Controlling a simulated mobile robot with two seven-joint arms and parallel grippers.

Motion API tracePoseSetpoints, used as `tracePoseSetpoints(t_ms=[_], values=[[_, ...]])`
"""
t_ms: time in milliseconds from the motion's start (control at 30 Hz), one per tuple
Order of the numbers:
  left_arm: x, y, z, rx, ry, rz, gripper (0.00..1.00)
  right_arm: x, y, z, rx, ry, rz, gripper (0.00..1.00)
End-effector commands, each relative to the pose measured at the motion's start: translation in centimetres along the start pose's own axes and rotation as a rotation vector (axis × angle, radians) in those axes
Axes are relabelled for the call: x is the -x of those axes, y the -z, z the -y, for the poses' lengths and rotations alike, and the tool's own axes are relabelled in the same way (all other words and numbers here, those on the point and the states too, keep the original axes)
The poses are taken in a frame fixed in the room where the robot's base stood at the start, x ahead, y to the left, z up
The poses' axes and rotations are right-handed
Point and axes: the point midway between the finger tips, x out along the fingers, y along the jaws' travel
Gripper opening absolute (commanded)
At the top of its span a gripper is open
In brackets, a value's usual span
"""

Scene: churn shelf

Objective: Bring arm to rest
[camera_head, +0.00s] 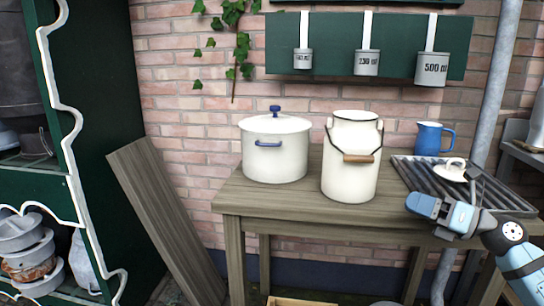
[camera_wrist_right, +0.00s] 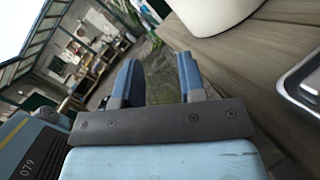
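My right gripper (camera_head: 424,206) comes in from the right, at the front edge of the wooden table (camera_head: 300,213), to the right of the white churn (camera_head: 347,190). It points left. In the right wrist view the two fingers (camera_wrist_right: 160,72) stand apart with nothing between them, so it is open and empty. The churn stands upright with its wooden handle hanging at the front; its mouth is uncovered. A white lid (camera_head: 454,172) lies on the grey ribbed tray (camera_head: 413,172), apart from the gripper. My left gripper is out of view.
A white pot with blue knob (camera_head: 275,157) stands left of the churn. A blue jug (camera_head: 430,138) stands behind the tray. A grey pipe (camera_head: 490,95) rises at the right. A leaning plank (camera_head: 160,210) and green shelf (camera_head: 75,180) are left. Measuring cups (camera_head: 367,65) hang above.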

Motion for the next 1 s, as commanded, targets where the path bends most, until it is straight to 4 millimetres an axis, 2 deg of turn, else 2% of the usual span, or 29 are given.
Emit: tracePoseSetpoints(t_ms=[33, 100, 200, 300, 400, 567, 700, 800, 833, 1000], values=[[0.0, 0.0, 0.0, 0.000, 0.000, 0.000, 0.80, -1.2, 3.1, -2.2, -0.174, -0.088, 0.072, 0.37], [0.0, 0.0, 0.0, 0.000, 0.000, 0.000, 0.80, -2.2, 6.1, -5.2, -0.455, -0.189, 0.192, 0.37], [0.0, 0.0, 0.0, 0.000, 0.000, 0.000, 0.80, -2.7, 9.8, -8.0, -0.888, -0.265, 0.341, 0.37], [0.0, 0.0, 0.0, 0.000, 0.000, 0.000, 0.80, -2.8, 13.2, -9.6, -1.264, -0.273, 0.439, 0.37], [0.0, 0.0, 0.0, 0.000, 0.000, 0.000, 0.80, -2.8, 16.1, -10.7, -1.563, -0.244, 0.495, 0.37], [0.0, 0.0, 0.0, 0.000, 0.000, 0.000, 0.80, -2.9, 20.7, -12.8, -1.956, -0.163, 0.531, 0.37], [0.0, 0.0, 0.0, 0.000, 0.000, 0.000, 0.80, -2.9, 24.4, -15.2, -2.253, -0.069, 0.521, 0.37], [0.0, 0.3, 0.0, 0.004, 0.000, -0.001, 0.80, -2.9, 26.3, -17.3, -2.431, 0.001, 0.498, 0.37], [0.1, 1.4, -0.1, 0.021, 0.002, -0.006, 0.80, -3.0, 25.3, -17.7, -2.429, -0.016, 0.503, 0.37], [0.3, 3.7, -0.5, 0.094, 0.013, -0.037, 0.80, -3.2, 23.7, -19.4, -2.484, -0.081, 0.510, 0.37]])
